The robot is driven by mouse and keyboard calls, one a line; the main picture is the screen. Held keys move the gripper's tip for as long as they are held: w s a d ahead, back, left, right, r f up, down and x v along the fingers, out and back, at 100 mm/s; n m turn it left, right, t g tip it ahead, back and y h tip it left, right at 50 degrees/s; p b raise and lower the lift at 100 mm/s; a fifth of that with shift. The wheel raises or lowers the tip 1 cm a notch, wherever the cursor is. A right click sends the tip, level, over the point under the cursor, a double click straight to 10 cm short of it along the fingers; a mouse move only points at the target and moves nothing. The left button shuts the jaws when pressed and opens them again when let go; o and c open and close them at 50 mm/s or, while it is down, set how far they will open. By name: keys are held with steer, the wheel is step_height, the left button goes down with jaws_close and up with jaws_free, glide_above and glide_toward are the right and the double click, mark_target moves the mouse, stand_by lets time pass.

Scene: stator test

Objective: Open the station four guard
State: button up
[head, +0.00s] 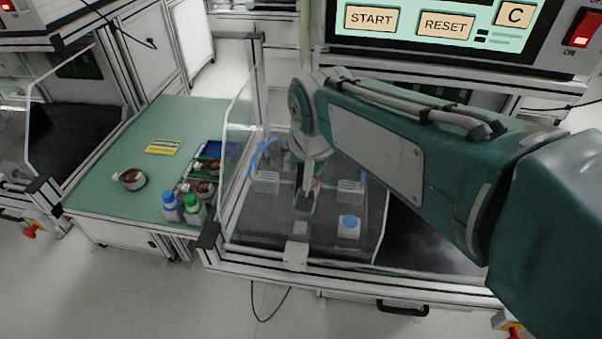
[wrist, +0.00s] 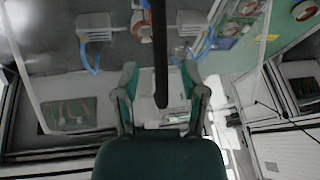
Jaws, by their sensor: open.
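The station guard (head: 378,235) is a clear panel in front of the robot, under the control screen. Its lower edge lies along the front rail, with a pale block (head: 296,256) at the middle. The guard looks down, though reflections blur its outline. My gripper (head: 304,200) points down at the clear panel, near its middle; I cannot tell whether it touches. In the wrist view my gripper (wrist: 160,78) is open, its two green fingers apart. A dark bar (wrist: 161,50) runs between them; whether they touch it is unclear. No station number is readable.
A screen with START and RESET (head: 445,24) and a lit red switch (head: 582,28) sit above. Fixtures and a blue-topped block (head: 349,226) show behind the panel.

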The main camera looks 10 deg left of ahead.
mark_target(301, 173)
steer(key=shift+x, duration=2.35)
jaws_close()
